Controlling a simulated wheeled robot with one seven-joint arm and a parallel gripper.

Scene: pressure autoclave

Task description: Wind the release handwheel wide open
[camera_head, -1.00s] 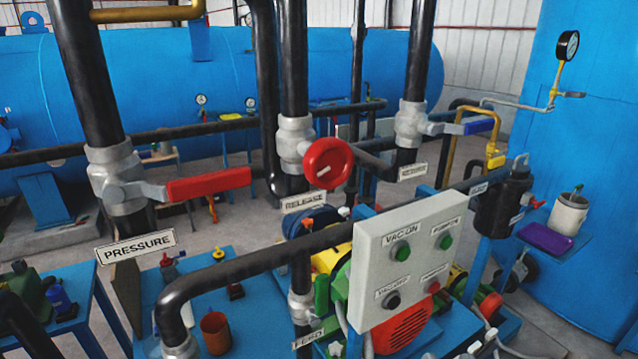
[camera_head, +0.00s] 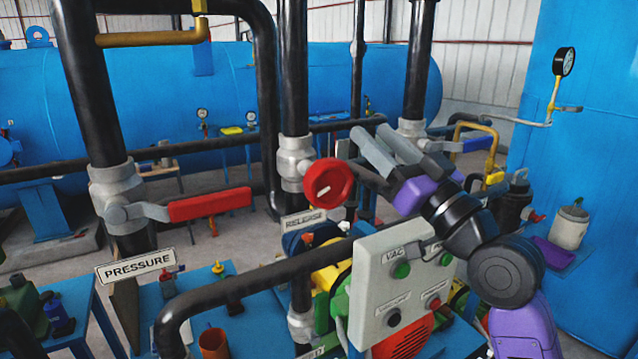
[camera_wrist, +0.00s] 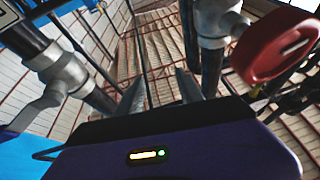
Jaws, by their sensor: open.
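The release handwheel (camera_head: 328,184) is a red round wheel on a grey valve body (camera_head: 294,160) on a black vertical pipe, above the RELEASE label (camera_head: 303,218). My gripper (camera_head: 367,138) is open and empty, to the right of the wheel and a little higher in the picture, apart from it. In the wrist view the red wheel (camera_wrist: 277,45) shows at the upper right, outside the open fingers (camera_wrist: 160,90). Its hub side is partly hidden there.
The red PRESSURE lever (camera_head: 208,204) is on the left pipe. A control box (camera_head: 405,270) with several buttons stands below my arm. A blue-handled valve (camera_head: 470,145) is behind my gripper. A black horizontal pipe (camera_head: 260,270) crosses in front.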

